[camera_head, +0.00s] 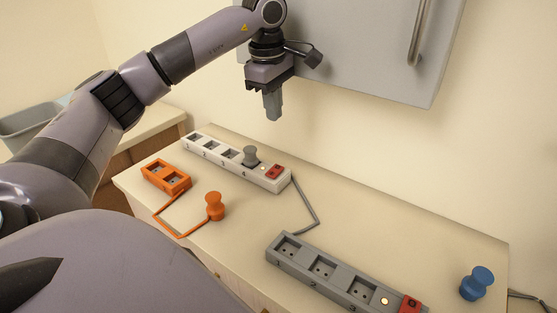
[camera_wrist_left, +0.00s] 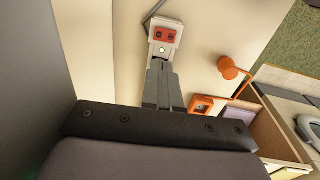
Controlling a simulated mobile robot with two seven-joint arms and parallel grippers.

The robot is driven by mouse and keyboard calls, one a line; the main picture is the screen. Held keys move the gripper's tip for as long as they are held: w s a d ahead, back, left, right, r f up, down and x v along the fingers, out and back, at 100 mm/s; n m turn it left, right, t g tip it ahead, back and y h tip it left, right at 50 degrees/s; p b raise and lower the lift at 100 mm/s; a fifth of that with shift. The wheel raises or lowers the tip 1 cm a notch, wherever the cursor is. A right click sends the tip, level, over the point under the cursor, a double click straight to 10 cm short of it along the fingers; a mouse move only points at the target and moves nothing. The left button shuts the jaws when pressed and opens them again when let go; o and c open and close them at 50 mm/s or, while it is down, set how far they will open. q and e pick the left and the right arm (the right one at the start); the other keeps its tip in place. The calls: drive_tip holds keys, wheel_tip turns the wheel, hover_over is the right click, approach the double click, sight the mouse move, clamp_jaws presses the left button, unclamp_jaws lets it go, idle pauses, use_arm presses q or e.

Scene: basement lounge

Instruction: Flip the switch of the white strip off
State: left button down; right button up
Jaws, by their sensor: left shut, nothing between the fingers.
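The white strip (camera_head: 210,150) lies along the back left of the counter. A grey plug stands in its socket nearest the switch, and a small light beside it glows. Its red switch (camera_head: 274,171) is at the right end; it also shows in the left wrist view (camera_wrist_left: 164,35), just beyond my fingertips. My left gripper (camera_head: 272,116) is shut and empty, pointing down above the strip, apart from it. In the left wrist view the fingers (camera_wrist_left: 160,68) hide most of the strip. My right gripper is not in view.
A grey strip (camera_head: 333,272) with a lit light and red switch lies at the front right. An orange socket block (camera_head: 166,176) and orange plug (camera_head: 214,206) are at the left, a blue plug (camera_head: 477,283) at the right. A grey wall cabinet (camera_head: 370,40) hangs behind my gripper.

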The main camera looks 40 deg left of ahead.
sight(279, 169)
use_arm(q)
drive_tip(key=f, duration=0.4)
drive_tip(key=w+f, duration=0.1)
drive_tip(key=f, duration=0.9)
drive_tip(key=shift+w+a+f+p, duration=0.1)
drive_tip(key=shift+w+f+p, duration=0.05)
drive_tip(key=shift+w+p, duration=0.25)
drive_tip(key=shift+f, duration=0.1)
drive_tip(key=shift+w+f, duration=0.1)
drive_tip(key=shift+f, duration=0.15)
drive_tip(key=shift+s, duration=0.2)
